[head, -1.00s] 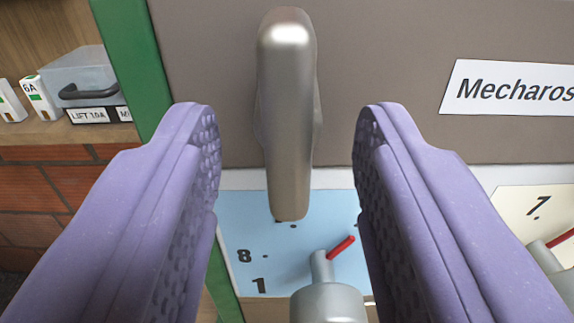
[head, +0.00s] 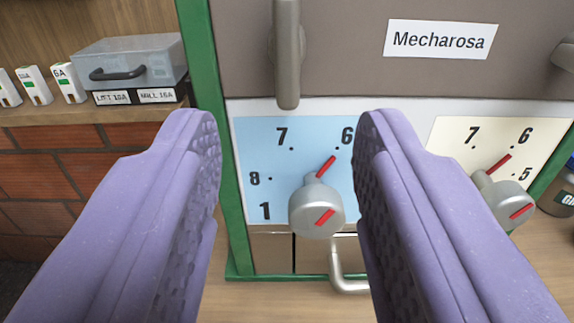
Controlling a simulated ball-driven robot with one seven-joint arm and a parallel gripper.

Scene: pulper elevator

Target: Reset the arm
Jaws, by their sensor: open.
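My gripper (head: 288,150) is open, its two purple padded fingers apart with nothing between them. Beyond the gap is a grey knob (head: 316,208) with red marks, on a light blue dial panel (head: 262,150) with numbers. The red pointer above the knob points up and right, towards the 6. A metal lever handle (head: 288,55) hangs upright on the brown panel above the dial. The fingers appear clear of the knob and the handle. The right finger hides part of the blue dial.
A cream dial panel with a second grey knob (head: 506,203) is at the right, below a "Mecharosa" label (head: 441,39). A green frame (head: 205,80) edges the cabinet. A grey box (head: 130,68) and several white switches (head: 35,85) stand on a shelf at left. A metal drawer handle (head: 340,275) sticks out below.

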